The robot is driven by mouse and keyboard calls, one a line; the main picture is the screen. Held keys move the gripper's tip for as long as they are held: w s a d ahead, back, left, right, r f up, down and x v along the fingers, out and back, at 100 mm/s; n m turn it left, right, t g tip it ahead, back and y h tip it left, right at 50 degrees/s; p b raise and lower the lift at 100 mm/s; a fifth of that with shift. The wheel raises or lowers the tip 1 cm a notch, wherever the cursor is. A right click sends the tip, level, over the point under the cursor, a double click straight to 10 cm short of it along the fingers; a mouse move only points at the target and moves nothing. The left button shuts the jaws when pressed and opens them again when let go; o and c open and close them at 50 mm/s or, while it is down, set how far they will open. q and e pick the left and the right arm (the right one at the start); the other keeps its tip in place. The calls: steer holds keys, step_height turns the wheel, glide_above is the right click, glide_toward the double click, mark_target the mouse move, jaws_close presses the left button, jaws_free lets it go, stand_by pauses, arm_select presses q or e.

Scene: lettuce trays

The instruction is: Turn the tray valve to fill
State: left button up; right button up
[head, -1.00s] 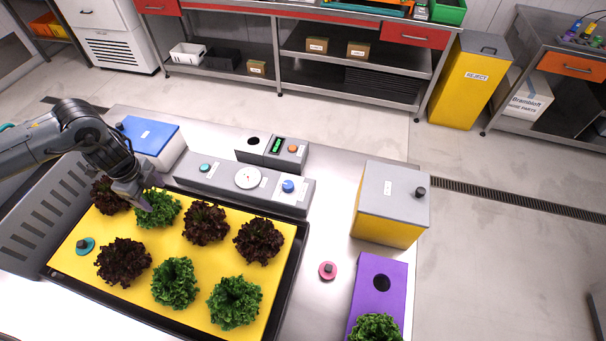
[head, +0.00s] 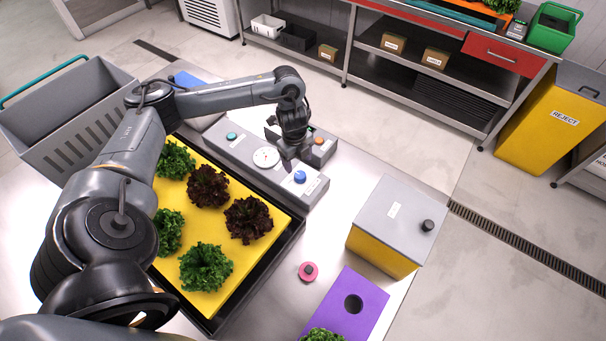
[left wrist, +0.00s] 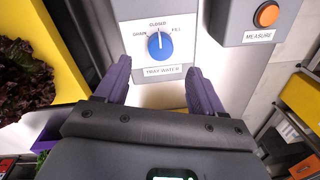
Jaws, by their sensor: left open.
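The tray valve is a blue round knob (head: 300,176) on the grey control panel (head: 240,152) behind the lettuce tray. In the left wrist view the knob (left wrist: 159,45) has DRAIN at its left, CLOSED above and FILL at its right, with a TRAY WATER label below. Its white pointer line points up to CLOSED. My left gripper (head: 288,166) hangs over the panel close to the knob. In the left wrist view its fingers (left wrist: 157,72) are apart and empty, with the knob beyond and between their tips. My right gripper is out of view.
A box with an orange MEASURE button (left wrist: 266,14) stands right beside the panel. A gauge (head: 265,157) and a teal button (head: 231,136) are on the panel. The yellow lettuce tray (head: 228,279) lies in front. A grey-lidded bin (head: 385,255) and purple block (head: 368,290) stand right.

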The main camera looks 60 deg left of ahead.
mark_target(299, 174)
arm_select(q)
step_height(299, 174, down, 6)
steer(key=shift+w+r, duration=0.15)
steer(key=shift+r, duration=0.1)
steer(key=shift+w+f, duration=0.15)
steer(key=shift+f, duration=0.95)
steer(key=c, duration=1)
steer(key=shift+c, duration=0.2)
